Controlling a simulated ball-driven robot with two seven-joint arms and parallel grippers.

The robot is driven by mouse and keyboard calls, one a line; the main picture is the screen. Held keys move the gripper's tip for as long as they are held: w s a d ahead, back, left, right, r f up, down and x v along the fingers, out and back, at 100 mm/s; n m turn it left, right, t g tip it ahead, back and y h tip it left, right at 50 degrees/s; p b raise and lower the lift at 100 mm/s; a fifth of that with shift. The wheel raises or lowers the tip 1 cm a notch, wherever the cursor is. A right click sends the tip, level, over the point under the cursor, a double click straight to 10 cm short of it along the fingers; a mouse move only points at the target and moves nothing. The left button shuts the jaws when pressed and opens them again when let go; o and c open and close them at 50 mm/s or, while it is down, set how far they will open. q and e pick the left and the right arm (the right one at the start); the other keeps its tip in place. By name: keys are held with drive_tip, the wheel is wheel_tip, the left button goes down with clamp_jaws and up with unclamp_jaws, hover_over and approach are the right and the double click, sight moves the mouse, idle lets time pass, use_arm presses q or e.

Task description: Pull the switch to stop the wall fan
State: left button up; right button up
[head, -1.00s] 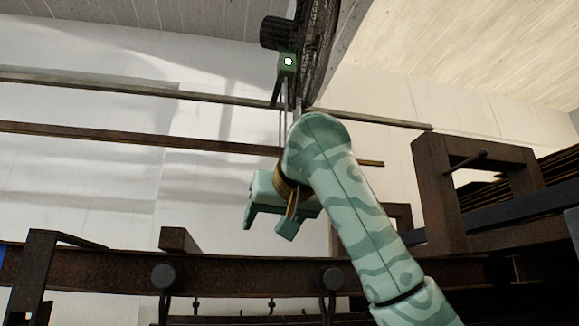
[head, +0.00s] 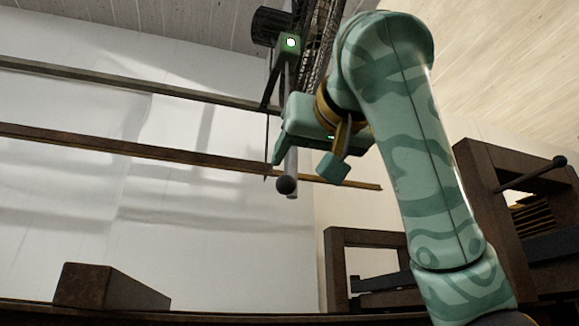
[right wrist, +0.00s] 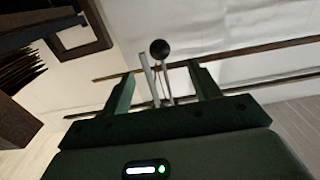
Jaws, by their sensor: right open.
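The wall fan (head: 322,38) is at the top of the head view, partly cut off and partly behind my right arm. Under its dark motor is a green switch box (head: 290,42) with a lit light. A grey pull rod (head: 291,178) hangs below it, with a dark ball (head: 286,186) near its lower end. My right gripper (head: 305,162) is open at the lower part of the rod. In the right wrist view, the ball (right wrist: 160,49) shows beyond and between the open fingertips (right wrist: 163,75); contact cannot be told. My left gripper is not in view.
Two long horizontal rails (head: 120,143) cross in front of the white wall at left. A rusty rack frame (head: 490,195) stands at right. A brown beam end (head: 108,288) sits at lower left. The area left of my gripper is largely clear.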

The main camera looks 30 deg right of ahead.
sight(289, 180)
drive_tip(key=p+x, duration=0.1)
drive_tip(key=x, duration=0.1)
drive_tip(key=r+p+x, duration=0.1)
drive_tip(key=p, duration=0.1)
drive_tip(key=shift+w+d, duration=0.15)
drive_tip(key=shift+w, duration=0.2)
drive_tip(key=x, duration=0.1)
drive_tip(key=p+x, duration=0.1)
drive_tip(key=x, duration=0.1)
drive_tip(key=f+x, duration=0.1)
drive_tip(key=x, duration=0.1)
drive_tip(key=shift+p+x, duration=0.4)
drive_tip(key=shift+x, duration=0.45)
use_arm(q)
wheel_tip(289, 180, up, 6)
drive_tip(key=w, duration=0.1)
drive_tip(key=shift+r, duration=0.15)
use_arm(e)
drive_tip(key=shift+c, duration=0.3)
drive_tip(key=c, duration=1)
